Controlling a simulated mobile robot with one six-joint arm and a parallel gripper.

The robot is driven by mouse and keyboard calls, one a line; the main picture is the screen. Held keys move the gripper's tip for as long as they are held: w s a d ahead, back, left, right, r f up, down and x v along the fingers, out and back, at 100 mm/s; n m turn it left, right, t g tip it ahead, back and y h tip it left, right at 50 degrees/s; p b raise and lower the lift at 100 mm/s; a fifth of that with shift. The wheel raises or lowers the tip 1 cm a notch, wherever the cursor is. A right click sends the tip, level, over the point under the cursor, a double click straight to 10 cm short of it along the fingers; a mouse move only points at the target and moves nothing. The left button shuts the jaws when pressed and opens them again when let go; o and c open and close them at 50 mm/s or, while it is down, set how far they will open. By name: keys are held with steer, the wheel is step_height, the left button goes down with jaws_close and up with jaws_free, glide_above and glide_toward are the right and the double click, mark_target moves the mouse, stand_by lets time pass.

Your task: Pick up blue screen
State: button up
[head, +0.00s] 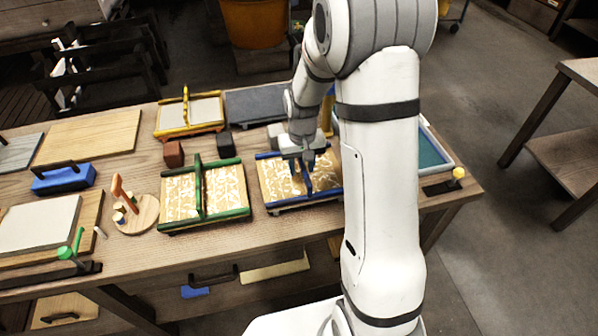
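The blue screen (276,187) is a patterned tan panel in a blue frame with a blue bar across its middle. It lies on the bench right of centre, and my arm covers part of its right side. My gripper (305,163) points down over the far half of the blue screen, at its middle bar. The fingertips are small and partly hidden, so I cannot tell whether they are open or closed on the bar.
A green-framed screen (178,205) lies just left of the blue one. A yellow-framed screen (204,128) and a dark slab (262,102) are behind. Small dark blocks (174,154) stand between.

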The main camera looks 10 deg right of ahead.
steer(key=shift+c, duration=0.2)
jaws_close()
